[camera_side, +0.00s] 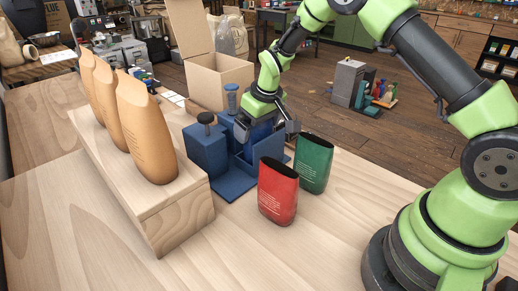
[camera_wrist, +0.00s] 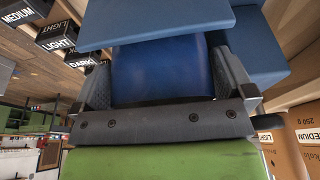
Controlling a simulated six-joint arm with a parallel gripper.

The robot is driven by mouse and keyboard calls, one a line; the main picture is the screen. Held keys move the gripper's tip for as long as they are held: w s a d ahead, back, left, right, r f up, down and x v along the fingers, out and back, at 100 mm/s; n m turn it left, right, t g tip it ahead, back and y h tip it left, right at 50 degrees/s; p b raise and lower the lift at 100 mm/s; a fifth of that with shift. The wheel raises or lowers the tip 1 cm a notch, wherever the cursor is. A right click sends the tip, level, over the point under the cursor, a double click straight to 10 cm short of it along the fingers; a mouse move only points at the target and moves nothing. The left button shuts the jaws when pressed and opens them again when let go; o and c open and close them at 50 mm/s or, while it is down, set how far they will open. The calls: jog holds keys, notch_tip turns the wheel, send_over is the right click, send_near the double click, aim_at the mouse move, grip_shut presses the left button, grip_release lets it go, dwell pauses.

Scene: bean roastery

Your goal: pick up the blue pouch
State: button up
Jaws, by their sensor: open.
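The blue pouch (camera_wrist: 160,70) fills the space between my gripper's fingers in the wrist view, with its upper part hidden behind a blue panel. In the side view only a dark blue part of the pouch (camera_side: 258,136) shows beneath my gripper (camera_side: 266,132). My gripper (camera_wrist: 163,75) is open, one finger on each side of the pouch. I cannot tell whether either finger touches it. The pouch is at the blue fixture (camera_side: 232,184), beside its blocks.
A red pouch (camera_side: 278,191) and a green pouch (camera_side: 314,163) stand on the table, near the gripper. Tan bags (camera_side: 146,130) stand on a wooden block (camera_side: 165,207) at left. An open cardboard box (camera_side: 212,80) is behind the fixture. The front of the table is clear.

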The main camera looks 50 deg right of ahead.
jog(key=c, duration=0.8)
jog(key=shift+c, duration=0.2)
notch_tip(320, 180, up, 18)
jog(key=s+d+f, duration=0.4)
jog(key=s+d, duration=0.3)
jog(key=s+d+f, duration=0.4)
jog(key=s+d, duration=0.2)
jog(key=s, duration=0.1)
notch_tip(320, 180, down, 11)
jog(key=s, duration=0.1)
jog(key=shift+s+d+r, duration=0.15)
jog(key=shift+d+r, duration=0.05)
jog(key=shift+d, duration=0.1)
